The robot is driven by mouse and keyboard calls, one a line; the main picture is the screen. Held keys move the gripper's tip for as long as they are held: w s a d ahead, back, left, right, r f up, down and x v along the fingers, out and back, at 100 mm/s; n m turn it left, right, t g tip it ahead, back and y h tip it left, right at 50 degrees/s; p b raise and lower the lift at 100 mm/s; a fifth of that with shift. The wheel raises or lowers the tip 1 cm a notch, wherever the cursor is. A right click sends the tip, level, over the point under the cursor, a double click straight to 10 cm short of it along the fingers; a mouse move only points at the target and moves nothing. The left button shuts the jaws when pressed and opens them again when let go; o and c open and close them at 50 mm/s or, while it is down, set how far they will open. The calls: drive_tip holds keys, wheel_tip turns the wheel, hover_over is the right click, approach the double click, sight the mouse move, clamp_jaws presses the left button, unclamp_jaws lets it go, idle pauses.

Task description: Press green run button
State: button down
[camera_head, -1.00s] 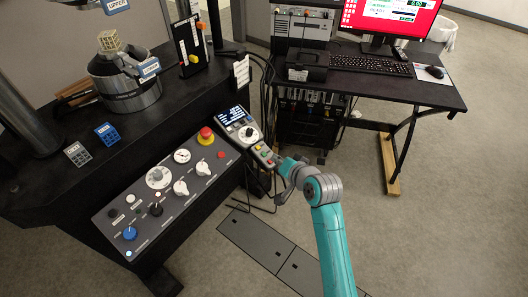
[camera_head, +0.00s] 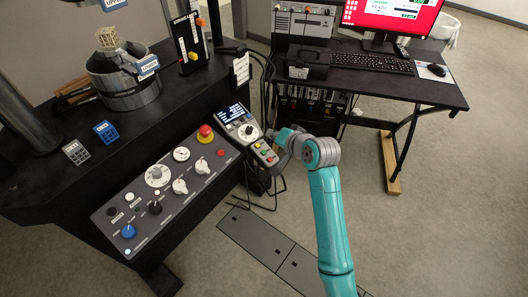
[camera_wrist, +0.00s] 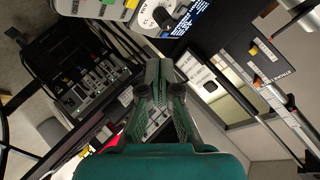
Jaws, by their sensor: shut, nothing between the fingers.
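The control pendant (camera_head: 245,127) at the right end of the machine's front has a small screen, a dial and a lower block of small coloured buttons (camera_head: 264,153), green, yellow and red among them. Which one is the run button is too small to read. My gripper (camera_head: 279,138) is just to the right of this block, close above it; contact cannot be told. In the wrist view my gripper (camera_wrist: 158,63) has its fingers together and empty. The pendant's dial (camera_wrist: 160,15) shows above the fingertips, and part of its button face (camera_wrist: 103,8) is cut off by the top edge.
A sloping panel (camera_head: 132,190) with knobs and a red mushroom button (camera_head: 205,133) lies left of the pendant. The test machine with its lattice specimen (camera_head: 107,38) stands behind. A desk (camera_head: 430,92) with keyboard and monitor (camera_head: 395,17) is at right. Floor in front is open.

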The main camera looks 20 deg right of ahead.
sight(264, 152)
drive_tip(key=shift+w+a+f, duration=0.2)
drive_tip(key=shift+w+f, duration=0.1)
drive_tip(key=shift+f, duration=1)
drive_tip(key=shift+w+a+f, duration=0.2)
drive_tip(key=shift+w+f, duration=0.05)
drive_tip(key=shift+f, duration=1.05)
drive_tip(key=shift+w+a+f, duration=0.2)
drive_tip(key=shift+w+f, duration=0.1)
drive_tip(key=shift+f, duration=1)
drive_tip(key=shift+f, duration=0.1)
drive_tip(key=shift+f, duration=0.25)
drive_tip(key=shift+w+a+f, duration=0.15)
drive_tip(key=shift+f, duration=0.25)
drive_tip(key=shift+r, duration=0.15)
drive_tip(key=shift+s+r, duration=0.2)
drive_tip(key=shift+r, duration=0.45)
